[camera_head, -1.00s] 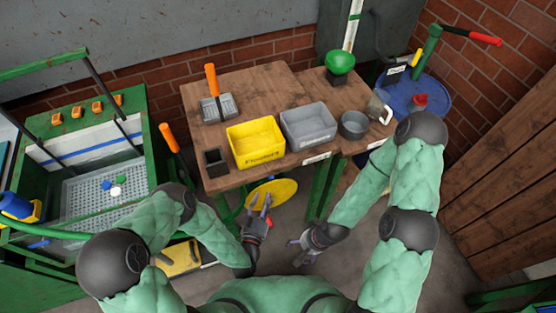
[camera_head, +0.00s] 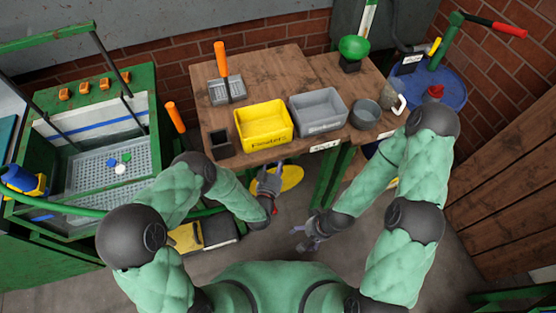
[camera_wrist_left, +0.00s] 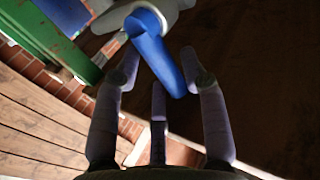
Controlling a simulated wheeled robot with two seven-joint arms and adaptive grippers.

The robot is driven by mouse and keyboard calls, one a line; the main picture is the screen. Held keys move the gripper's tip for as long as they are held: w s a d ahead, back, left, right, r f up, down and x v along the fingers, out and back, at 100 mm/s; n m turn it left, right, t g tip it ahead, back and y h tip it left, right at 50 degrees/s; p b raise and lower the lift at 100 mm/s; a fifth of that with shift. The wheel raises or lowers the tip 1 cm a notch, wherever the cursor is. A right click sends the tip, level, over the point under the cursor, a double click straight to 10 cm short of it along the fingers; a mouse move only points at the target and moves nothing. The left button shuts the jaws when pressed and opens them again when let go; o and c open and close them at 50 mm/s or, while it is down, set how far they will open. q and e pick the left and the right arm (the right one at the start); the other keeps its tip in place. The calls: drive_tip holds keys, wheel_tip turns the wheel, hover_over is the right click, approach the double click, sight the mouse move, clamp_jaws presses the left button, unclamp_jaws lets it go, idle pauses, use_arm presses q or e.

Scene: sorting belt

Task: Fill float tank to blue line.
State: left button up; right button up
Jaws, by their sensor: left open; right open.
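The float tank (camera_head: 146,95) is a green-framed tank at the left of the head view. A blue line (camera_head: 105,135) crosses its white back panel. Small blue, green and white pieces lie on its perforated grey tray (camera_head: 80,178); I cannot make out a water level. My left gripper (camera_head: 268,182) is open and empty at the table's front edge. In the left wrist view, a blue handle (camera_wrist_left: 158,55) on a grey fitting (camera_wrist_left: 118,14) lies ahead of its spread fingers, with no clear grip. My right gripper (camera_head: 308,232) is open and empty, low in front of me.
The wooden table (camera_head: 275,70) holds a yellow bin (camera_head: 264,139), a grey bin (camera_head: 318,122), a dark pot (camera_head: 365,113) and a green funnel (camera_head: 354,47). A blue drum (camera_head: 450,92) stands at right. A yellow disc (camera_head: 291,178) sits beneath the table.

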use_arm(q)
drive_tip(key=shift+w, duration=0.1)
clamp_jaws()
drive_tip(key=shift+d+r, duration=0.1)
drive_tip(key=shift+d, duration=0.05)
drive_tip(key=shift+w+d+m+g+y+p, duration=0.15)
drive_tip(key=shift+d+m+g+y+p, duration=0.3)
drive_tip(key=shift+m+g+p, duration=0.5)
drive_tip(key=shift+w+d+f+m+g+y+p, duration=0.15)
drive_tip(key=shift+d+m+g+y+p, duration=0.25)
drive_tip(key=shift+m, duration=0.4)
drive_tip(key=shift+w+d+f+m+g+y+p, duration=0.1)
drive_tip(key=shift+d+f+m+g+y+p, duration=0.25)
drive_tip(key=shift+m, duration=0.4)
drive_tip(key=shift+a, duration=0.1)
